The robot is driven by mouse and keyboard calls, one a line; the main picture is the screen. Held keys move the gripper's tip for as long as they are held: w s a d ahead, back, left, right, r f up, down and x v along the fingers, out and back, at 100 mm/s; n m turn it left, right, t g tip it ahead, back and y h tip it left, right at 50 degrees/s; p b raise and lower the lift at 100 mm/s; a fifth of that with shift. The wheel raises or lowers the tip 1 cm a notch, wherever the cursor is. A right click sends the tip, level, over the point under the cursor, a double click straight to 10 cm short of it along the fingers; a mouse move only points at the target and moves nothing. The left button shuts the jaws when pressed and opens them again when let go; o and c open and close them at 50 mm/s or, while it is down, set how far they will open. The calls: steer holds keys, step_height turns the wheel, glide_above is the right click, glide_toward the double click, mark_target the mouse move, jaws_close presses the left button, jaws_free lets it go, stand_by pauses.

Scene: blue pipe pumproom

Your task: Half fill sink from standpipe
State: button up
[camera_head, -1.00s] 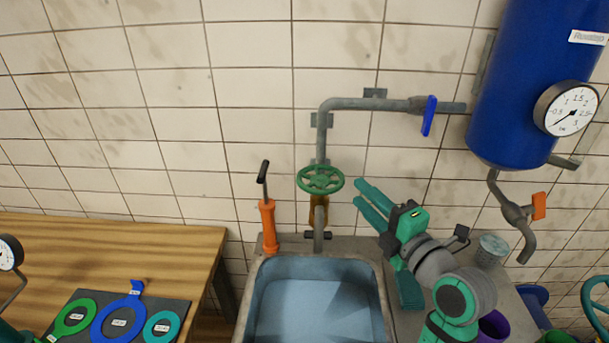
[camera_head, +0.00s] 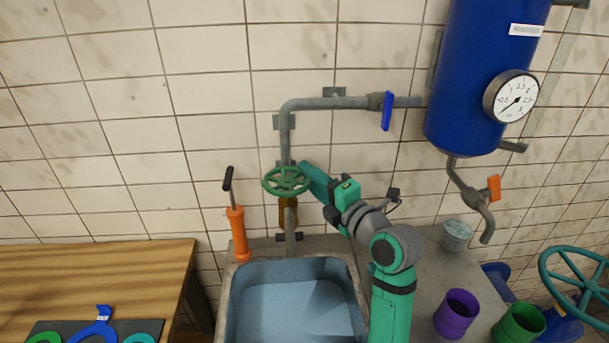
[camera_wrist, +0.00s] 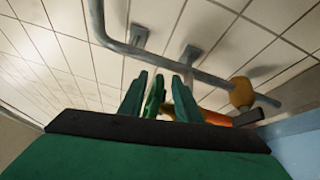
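The sink (camera_head: 228,300) is a blue-grey basin in a stone counter at bottom centre in the head view. I cannot tell whether it holds water. The standpipe (camera_head: 291,222) comes down the wall behind it. Its green handwheel (camera_head: 287,180) sits above an orange-brown valve body. My gripper (camera_head: 308,172) is at the right side of the handwheel. In the wrist view, my gripper's fingers (camera_wrist: 158,100) stand apart, with a green part, seemingly the handwheel's rim (camera_wrist: 154,97), between them. A gap shows beside the right finger. Contact with the wheel is unclear.
A blue lever (camera_head: 387,110) is on the upper pipe, leading to a blue tank (camera_head: 475,90) with a gauge. An orange hand pump (camera_head: 237,232) stands left of the standpipe. A cup (camera_head: 456,235), purple pot (camera_head: 457,313) and green pot (camera_head: 519,323) are at right.

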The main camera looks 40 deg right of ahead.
steer(key=shift+w, duration=0.95)
